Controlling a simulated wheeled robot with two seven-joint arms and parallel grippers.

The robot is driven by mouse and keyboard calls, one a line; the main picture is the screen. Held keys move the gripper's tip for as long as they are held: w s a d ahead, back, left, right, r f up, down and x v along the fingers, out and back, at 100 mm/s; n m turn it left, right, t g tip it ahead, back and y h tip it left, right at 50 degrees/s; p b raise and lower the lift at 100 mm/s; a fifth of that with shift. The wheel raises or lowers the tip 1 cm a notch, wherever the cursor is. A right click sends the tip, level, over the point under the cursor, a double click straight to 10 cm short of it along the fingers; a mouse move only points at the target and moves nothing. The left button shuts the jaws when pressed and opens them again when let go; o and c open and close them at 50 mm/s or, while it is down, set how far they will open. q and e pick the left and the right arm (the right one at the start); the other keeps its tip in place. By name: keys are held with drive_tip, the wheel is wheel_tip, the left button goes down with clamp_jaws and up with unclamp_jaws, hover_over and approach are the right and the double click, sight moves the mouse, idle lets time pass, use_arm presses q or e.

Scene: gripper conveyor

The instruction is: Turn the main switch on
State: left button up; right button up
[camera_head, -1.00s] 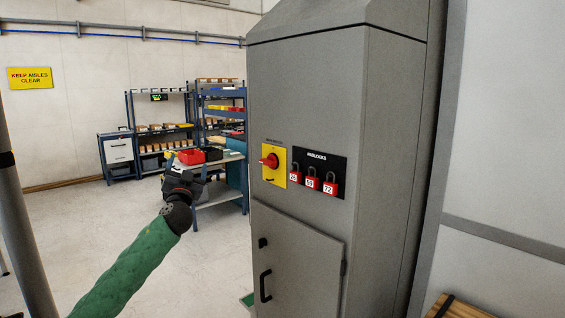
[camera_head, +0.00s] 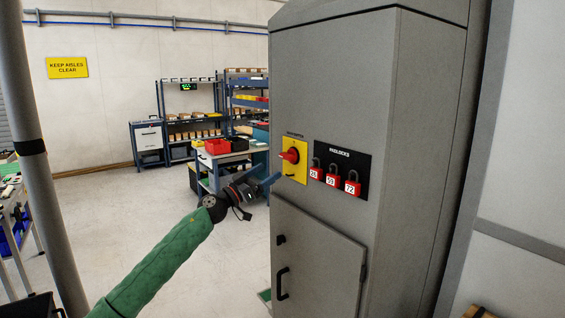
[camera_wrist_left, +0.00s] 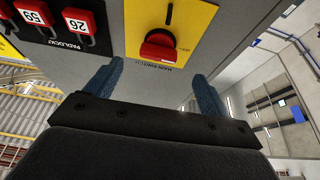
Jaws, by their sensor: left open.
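The main switch is a red rotary knob (camera_head: 290,155) on a yellow plate (camera_head: 300,171), on the front of a tall grey cabinet (camera_head: 325,100). In the left wrist view the red knob (camera_wrist_left: 158,48) shows above and between the fingers, with the yellow plate (camera_wrist_left: 192,22) around it. My left gripper (camera_head: 264,184) is open and empty, its blue fingers pointing toward the cabinet, a little below and left of the knob and apart from it. The fingers also show in the left wrist view (camera_wrist_left: 158,88). My right gripper is not in view.
A black padlock board (camera_head: 345,158) with red padlocks (camera_head: 333,178) hangs just right of the switch. A cabinet door with a black handle (camera_head: 282,283) is below. A bench with bins (camera_head: 217,147) and shelves stand behind. A grey post (camera_head: 45,160) stands at left.

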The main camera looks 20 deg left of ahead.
sight(284, 159)
use_arm(q)
drive_tip(key=p+x, duration=0.1)
drive_tip(key=x, duration=0.2)
drive_tip(key=p+x, duration=0.1)
drive_tip(key=x, duration=0.2)
drive_tip(key=shift+s+r, duration=0.1)
drive_tip(key=shift+r, duration=0.15)
drive_tip(key=shift+w+d+r+p, duration=0.2)
drive_tip(key=shift+w+r+p, duration=0.05)
drive_tip(key=shift+p, duration=0.1)
drive_tip(key=shift+w+d, duration=0.1)
drive_tip(key=shift+w, duration=0.1)
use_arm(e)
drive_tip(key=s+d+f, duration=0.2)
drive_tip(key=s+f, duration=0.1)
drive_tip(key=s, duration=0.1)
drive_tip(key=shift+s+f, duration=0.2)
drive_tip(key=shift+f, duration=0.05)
use_arm(q)
drive_tip(key=c, duration=1)
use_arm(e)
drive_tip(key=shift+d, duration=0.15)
